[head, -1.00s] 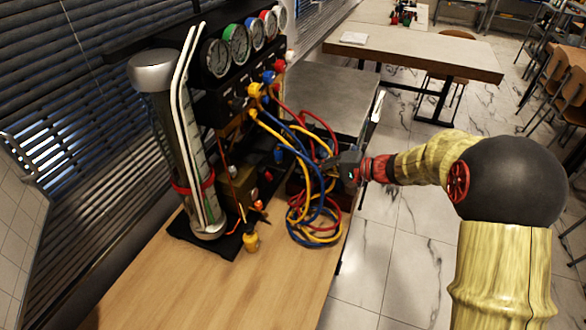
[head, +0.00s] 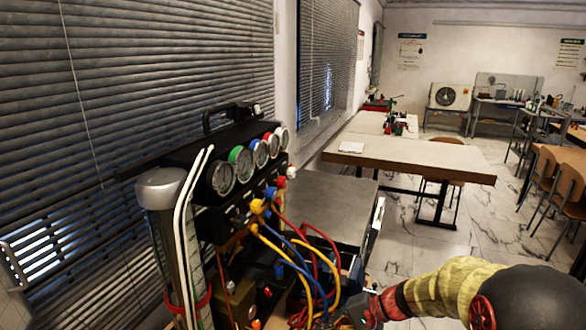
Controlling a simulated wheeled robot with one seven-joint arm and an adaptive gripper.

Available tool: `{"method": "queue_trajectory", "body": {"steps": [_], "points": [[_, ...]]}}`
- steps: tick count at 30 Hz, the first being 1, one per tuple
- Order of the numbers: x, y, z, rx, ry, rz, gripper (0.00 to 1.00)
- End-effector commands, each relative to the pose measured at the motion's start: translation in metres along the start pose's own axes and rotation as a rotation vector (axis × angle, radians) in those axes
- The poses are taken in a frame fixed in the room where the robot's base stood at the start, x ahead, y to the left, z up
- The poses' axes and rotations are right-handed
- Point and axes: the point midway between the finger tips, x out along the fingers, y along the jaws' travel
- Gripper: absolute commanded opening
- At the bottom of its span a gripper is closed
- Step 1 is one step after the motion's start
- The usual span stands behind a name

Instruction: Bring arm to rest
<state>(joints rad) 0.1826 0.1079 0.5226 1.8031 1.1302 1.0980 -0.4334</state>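My arm comes in from the lower right of the head view. My gripper (head: 359,308) is at the bottom edge, beside the hoses at the right side of the gauge rig (head: 222,212). Its fingers are small, dark and partly cut off, so I cannot tell whether they are open or shut, or whether they touch a hose. The rig has a row of round gauges with coloured rims, a metal cylinder (head: 160,188) on its left, and red, blue and yellow hoses (head: 299,262) hanging from its valves.
A grey-topped cabinet (head: 335,205) stands right behind the rig. A wooden table (head: 425,160) with a few items is farther back. Window blinds (head: 120,80) line the left wall. Chairs (head: 566,190) stand at the right. Tiled floor (head: 425,235) lies open between.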

Motion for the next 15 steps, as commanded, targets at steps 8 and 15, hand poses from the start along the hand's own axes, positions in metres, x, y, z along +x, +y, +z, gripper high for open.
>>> {"method": "queue_trajectory", "body": {"steps": [8, 15], "points": [[-0.069, 0.056, 0.096, -0.114, 0.038, 0.420, 0.00], [-0.137, 0.080, 0.148, -0.295, 0.172, 0.672, 0.00]]}}
